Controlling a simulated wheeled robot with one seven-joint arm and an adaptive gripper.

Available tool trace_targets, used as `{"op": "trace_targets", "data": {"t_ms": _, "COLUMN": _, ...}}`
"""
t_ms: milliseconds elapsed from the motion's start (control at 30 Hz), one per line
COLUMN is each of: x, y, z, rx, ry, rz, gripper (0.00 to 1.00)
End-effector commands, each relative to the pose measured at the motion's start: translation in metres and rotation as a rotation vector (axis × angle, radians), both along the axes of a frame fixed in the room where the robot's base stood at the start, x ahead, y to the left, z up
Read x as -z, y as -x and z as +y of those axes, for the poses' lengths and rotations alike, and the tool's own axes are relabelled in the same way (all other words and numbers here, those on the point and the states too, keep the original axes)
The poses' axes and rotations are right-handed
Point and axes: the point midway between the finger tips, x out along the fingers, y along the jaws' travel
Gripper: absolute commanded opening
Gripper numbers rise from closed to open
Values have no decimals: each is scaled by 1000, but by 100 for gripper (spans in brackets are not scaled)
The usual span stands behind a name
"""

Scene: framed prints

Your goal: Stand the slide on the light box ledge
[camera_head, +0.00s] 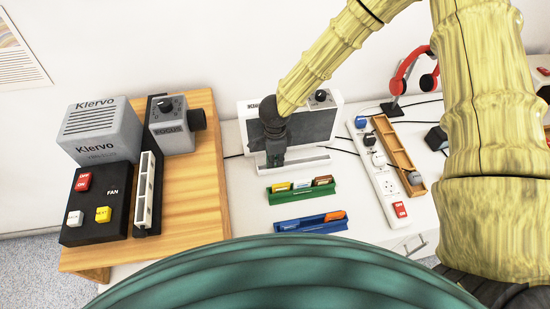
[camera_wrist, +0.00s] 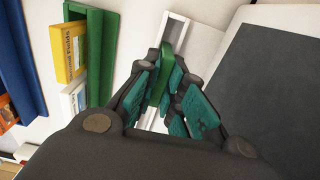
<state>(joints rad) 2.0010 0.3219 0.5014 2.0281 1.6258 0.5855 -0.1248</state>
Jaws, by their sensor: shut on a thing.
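The light box (camera_head: 318,124) stands against the back wall with a dark grey screen, which also shows in the wrist view (camera_wrist: 275,85). Its white ledge (camera_head: 312,163) runs along the bottom front and shows as a pale strip in the wrist view (camera_wrist: 203,43). My gripper (camera_head: 275,160) is in front of the screen, low over the ledge. In the wrist view my gripper (camera_wrist: 166,88) is shut on a thin green slide (camera_wrist: 161,82), seen nearly edge-on between the teal fingers. I cannot tell whether its lower edge touches the ledge. My gripper hides it in the head view.
A green rack (camera_head: 300,196) with several slides and a blue rack (camera_head: 310,225) with an orange slide lie in front. A power strip (camera_head: 381,183) and wooden tray (camera_head: 398,152) are to the right. A wooden board (camera_head: 205,170) with a projector is left.

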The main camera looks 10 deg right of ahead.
Motion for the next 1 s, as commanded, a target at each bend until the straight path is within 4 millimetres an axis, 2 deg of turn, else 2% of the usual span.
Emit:
{"op": "trace_targets", "data": {"t_ms": 100, "x": 3, "y": 0, "z": 0, "rx": 0, "ry": 0, "rz": 1, "gripper": 0}}
{"op": "trace_targets", "data": {"t_ms": 133, "x": 3, "y": 0, "z": 0, "rx": 1, "ry": 0, "rz": 0, "gripper": 14}}
{"op": "trace_targets", "data": {"t_ms": 233, "x": 3, "y": 0, "z": 0, "rx": 0, "ry": 0, "rz": 0, "gripper": 32}}
{"op": "trace_targets", "data": {"t_ms": 667, "x": -3, "y": 0, "z": 0, "rx": 0, "ry": 0, "rz": -1, "gripper": 32}}
{"op": "trace_targets", "data": {"t_ms": 833, "x": -23, "y": -1, "z": -1, "rx": 2, "ry": -1, "rz": -3, "gripper": 32}}
{"op": "trace_targets", "data": {"t_ms": 1000, "x": -53, "y": -1, "z": 0, "rx": 2, "ry": -2, "rz": -3, "gripper": 32}}
